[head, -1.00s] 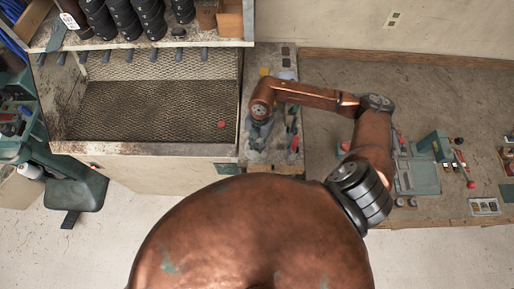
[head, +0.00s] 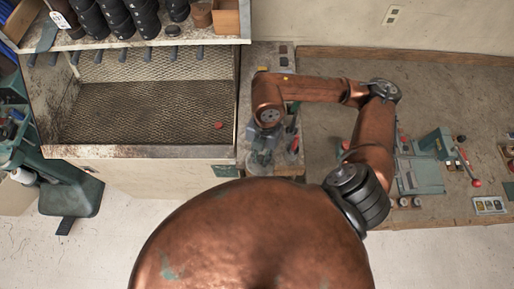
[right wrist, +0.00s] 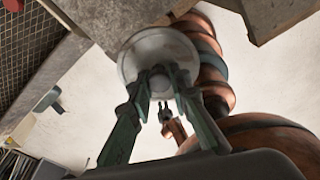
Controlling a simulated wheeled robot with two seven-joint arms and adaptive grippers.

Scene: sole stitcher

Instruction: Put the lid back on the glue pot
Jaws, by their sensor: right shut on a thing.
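My right gripper (head: 262,156) hangs over the narrow strip of bench between the mesh-lined booth and the long workbench. In the right wrist view my right gripper (right wrist: 160,76) is shut on a round, pale grey piece (right wrist: 158,50), which looks like the lid. The fingers meet at its middle and its disc spreads beyond the fingertips. I cannot make out the glue pot for certain in either view. My left gripper is not clearly seen in the head view.
The booth (head: 140,152) stands at left, with a small red disc (head: 218,125) on its mesh floor. Black cylinders (head: 118,18) and a brown pot (head: 200,14) crowd the shelf above. A green press (head: 437,143) stands on the right workbench (head: 330,80). Red-handled tools (head: 293,146) lie close to my gripper.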

